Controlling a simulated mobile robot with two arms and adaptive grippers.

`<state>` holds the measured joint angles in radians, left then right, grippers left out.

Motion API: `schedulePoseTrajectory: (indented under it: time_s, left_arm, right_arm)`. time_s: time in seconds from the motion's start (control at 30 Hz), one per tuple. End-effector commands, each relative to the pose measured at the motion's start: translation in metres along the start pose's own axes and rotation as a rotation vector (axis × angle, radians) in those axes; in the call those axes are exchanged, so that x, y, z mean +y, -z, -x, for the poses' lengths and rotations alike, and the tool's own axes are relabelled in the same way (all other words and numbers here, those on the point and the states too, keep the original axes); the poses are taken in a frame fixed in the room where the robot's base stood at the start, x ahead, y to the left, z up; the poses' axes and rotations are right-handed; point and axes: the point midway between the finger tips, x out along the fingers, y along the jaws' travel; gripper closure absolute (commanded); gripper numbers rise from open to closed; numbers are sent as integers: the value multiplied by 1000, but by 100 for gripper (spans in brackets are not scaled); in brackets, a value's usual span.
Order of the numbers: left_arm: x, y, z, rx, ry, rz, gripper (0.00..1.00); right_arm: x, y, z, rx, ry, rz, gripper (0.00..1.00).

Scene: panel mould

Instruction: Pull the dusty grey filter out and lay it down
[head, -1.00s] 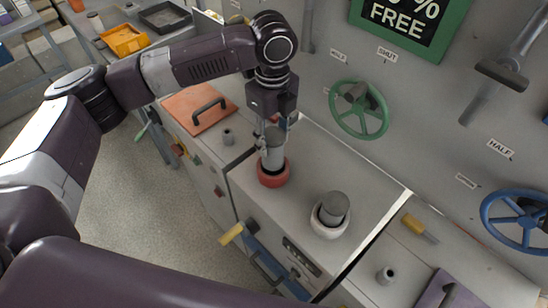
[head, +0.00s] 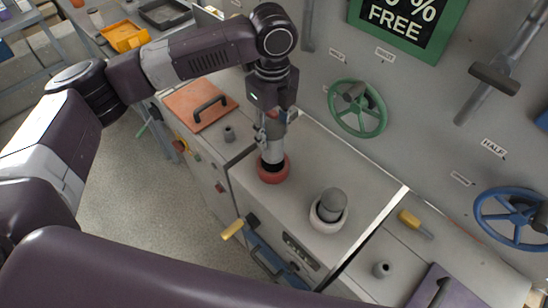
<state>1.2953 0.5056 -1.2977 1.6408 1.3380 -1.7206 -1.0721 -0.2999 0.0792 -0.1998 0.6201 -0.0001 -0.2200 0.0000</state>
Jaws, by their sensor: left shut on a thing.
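My left gripper (head: 270,138) points down and is shut on a light grey cylindrical filter (head: 273,152). The filter stands upright over a red ring socket (head: 273,175) on the grey cabinet top. A dark band shows between the filter's grey body and the ring; I cannot tell whether its lower end is still inside. A second, darker grey filter (head: 333,202) sits in a white ring socket (head: 327,219) to the right, with its top sticking out. My right gripper is out of view.
The cabinet top (head: 330,165) around the sockets is mostly bare. An orange-brown lid with a black handle (head: 208,103) lies to the left. A green handwheel (head: 358,108) is on the wall behind. A yellow-handled lever (head: 233,229) juts from the front.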

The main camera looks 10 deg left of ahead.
Motion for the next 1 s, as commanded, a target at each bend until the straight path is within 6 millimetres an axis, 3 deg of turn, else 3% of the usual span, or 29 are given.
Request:
schedulePoseTrajectory:
  time_s: [0.27,0.5,1.0]
  left_arm:
    - [0,0,24,0,1,0,93]
    - [-1,0,37,0,2,0,93]
    - [0,0,39,0,1,1,93]
  right_arm:
    - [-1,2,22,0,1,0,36]
    - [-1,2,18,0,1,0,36]
    - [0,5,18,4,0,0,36]
